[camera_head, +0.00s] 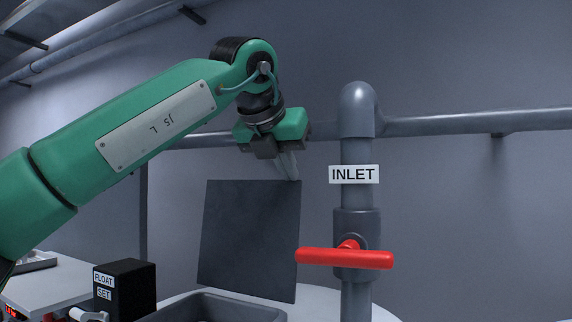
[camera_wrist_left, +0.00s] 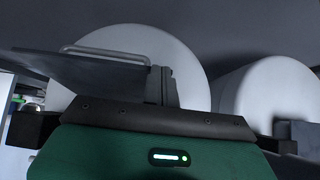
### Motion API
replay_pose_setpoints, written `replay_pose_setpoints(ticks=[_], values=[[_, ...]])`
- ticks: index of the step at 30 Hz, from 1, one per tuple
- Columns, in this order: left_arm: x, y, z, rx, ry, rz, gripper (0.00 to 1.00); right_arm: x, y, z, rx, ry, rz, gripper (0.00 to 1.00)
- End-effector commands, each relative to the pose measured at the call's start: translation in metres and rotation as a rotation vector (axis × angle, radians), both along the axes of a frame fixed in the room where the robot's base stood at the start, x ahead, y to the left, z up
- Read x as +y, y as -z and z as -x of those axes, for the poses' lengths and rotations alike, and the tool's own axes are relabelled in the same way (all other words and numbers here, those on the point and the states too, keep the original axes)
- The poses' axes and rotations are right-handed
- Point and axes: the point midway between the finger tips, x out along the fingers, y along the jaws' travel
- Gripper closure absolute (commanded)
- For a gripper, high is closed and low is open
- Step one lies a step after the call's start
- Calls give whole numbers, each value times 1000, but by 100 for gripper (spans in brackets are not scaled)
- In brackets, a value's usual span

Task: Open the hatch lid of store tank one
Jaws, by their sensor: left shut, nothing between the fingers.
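The hatch lid (camera_head: 248,240) is a dark square panel. It stands raised, close to upright, behind the grey hatch frame (camera_head: 225,305) on the white tank (camera_head: 318,303). In the left wrist view the lid (camera_wrist_left: 75,70) shows with a pale bar handle (camera_wrist_left: 105,53), in front of a round white tank end (camera_wrist_left: 185,62). My left gripper (camera_head: 289,168) is shut and empty at the lid's upper right corner. Its fingers (camera_wrist_left: 163,85) also show in the left wrist view, beside the lid's edge. Whether they touch the lid I cannot tell. My right gripper is not in view.
A grey INLET pipe (camera_head: 357,145) with a red valve handle (camera_head: 345,258) stands right of the lid. A black FLOAT SET box (camera_head: 130,285) and a pale bench (camera_head: 55,285) are at lower left. A second white tank (camera_wrist_left: 265,95) shows in the wrist view.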

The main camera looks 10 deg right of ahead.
Motion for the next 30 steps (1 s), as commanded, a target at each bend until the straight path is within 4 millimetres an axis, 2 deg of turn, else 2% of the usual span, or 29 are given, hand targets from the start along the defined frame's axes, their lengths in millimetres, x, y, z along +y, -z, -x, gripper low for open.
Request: replay_pose_setpoints(ticks=[10, 14, 24, 30], values=[[1, -2, 1, -2, -1, 1, 100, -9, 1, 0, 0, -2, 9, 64], [6, -8, 8, -4, -2, 2, 100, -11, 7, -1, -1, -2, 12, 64], [38, -57, 53, -4, -2, 2, 100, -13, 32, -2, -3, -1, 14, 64], [53, -82, 74, -2, -1, 2, 100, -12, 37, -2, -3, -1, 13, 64]])
